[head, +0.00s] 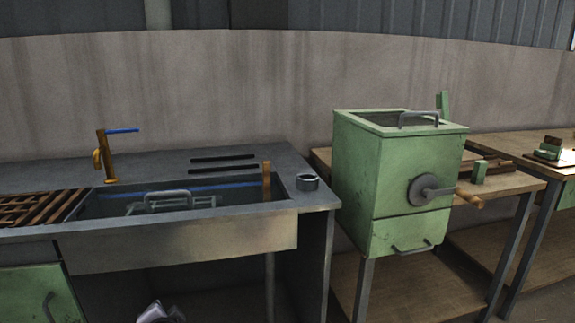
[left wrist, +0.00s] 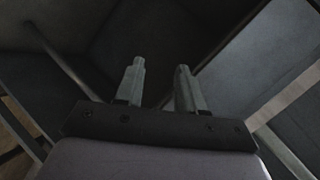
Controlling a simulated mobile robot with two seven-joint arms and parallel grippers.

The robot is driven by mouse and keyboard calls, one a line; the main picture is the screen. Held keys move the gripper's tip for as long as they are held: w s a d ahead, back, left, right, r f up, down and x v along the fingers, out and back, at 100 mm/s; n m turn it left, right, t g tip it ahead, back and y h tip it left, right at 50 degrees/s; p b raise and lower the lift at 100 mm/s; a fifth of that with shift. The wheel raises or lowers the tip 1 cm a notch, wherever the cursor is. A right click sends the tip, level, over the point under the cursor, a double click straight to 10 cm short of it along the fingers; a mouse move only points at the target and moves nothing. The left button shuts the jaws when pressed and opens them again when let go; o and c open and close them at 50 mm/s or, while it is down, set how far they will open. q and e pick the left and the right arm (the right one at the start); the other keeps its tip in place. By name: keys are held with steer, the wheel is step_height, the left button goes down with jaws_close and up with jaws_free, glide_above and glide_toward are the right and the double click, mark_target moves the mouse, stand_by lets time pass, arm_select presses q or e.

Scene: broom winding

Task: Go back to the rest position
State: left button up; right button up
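My left gripper (left wrist: 160,90) shows in the left wrist view with its two grey fingers apart and nothing between them. It points at a dark, shadowed space with grey panels and bars, and touches nothing that I can make out. At the bottom edge of the head view only a small pale piece of my own arm shows. My right gripper is in neither view.
A sink (head: 275,234) with an orange tap (head: 108,160) is at left. A grey ring (head: 307,182) sits on its right corner. A green cranked box (head: 357,190) stands right of it, before wooden benches (head: 515,182). A gap separates sink unit and box.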

arm_select(q)
steer(key=s+d+f+n+h, duration=0.2)
steer(key=s+d+f+h, duration=0.2)
steer(key=s+f, duration=0.7)
steer(key=s+d+r+n+g+h, duration=0.1)
steer(key=s+d+n+h, duration=0.1)
steer(key=s, duration=0.7)
steer(key=s+d+n+h, duration=0.1)
steer(key=s+d+h, duration=0.2)
steer(key=s, duration=0.5)
step_height(320, 180, up, 16)
steer(key=a+p, duration=0.1)
steer(key=p, duration=1.7)
steer(key=shift+s+a+f+y, duration=0.25)
steer(key=shift+s+y, duration=0.05)
steer(key=shift+y, duration=0.1)
